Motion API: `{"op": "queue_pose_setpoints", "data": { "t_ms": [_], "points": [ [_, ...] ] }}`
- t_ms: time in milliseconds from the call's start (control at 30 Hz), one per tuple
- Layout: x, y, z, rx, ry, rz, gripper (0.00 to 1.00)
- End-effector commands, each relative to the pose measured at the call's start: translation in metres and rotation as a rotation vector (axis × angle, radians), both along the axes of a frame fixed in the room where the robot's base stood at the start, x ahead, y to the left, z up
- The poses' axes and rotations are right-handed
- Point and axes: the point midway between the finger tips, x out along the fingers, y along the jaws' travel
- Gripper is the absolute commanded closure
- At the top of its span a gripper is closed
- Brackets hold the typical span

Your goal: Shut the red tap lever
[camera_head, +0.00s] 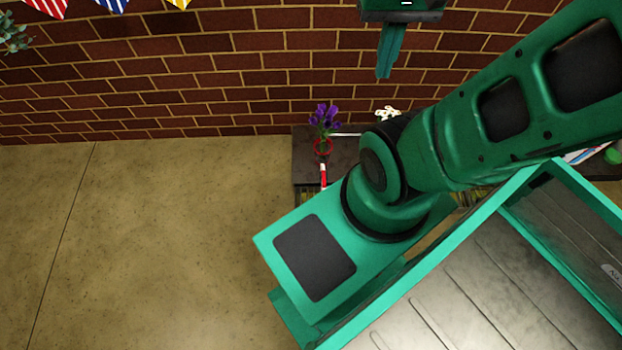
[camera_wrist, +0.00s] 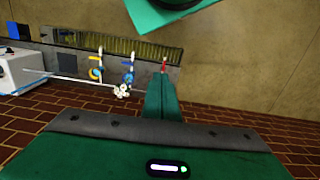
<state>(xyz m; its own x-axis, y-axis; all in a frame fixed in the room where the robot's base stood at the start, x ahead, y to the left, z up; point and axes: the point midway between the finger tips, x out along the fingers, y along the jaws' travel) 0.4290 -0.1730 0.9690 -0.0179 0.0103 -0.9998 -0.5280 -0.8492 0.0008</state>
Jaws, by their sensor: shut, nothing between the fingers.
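A small red and white piece (camera_head: 323,175), which looks like the red tap lever, is at the front edge of the dark counter (camera_head: 303,167) below the purple flowers. In the wrist view, a small red piece (camera_wrist: 164,66) shows just past my fingertips; their overlap hides part of it. My gripper (camera_head: 384,75) is shut and empty, high in front of the brick wall, above and apart from the counter. In the wrist view its green fingers (camera_wrist: 160,78) lie together. I cannot tell the lever's exact angle.
Purple flowers (camera_head: 325,118) stand in a red ring at the counter's left end. White flowers (camera_head: 388,113) are to the right. The wrist view shows a blue tap (camera_wrist: 129,77), a yellow tap (camera_wrist: 96,73) and a white box (camera_wrist: 20,70). Floor at left is clear.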

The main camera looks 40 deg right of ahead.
Motion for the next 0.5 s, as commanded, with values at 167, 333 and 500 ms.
{"op": "queue_pose_setpoints", "data": {
  "t_ms": [167,333,500],
  "points": [
    [-0.006,0.000,0.002,-0.001,-0.005,-0.001,1.00],
    [0.005,-0.005,0.004,-0.020,0.004,-0.049,1.00],
    [0.048,-0.015,-0.006,-0.070,0.035,-0.166,1.00]
  ]
}}
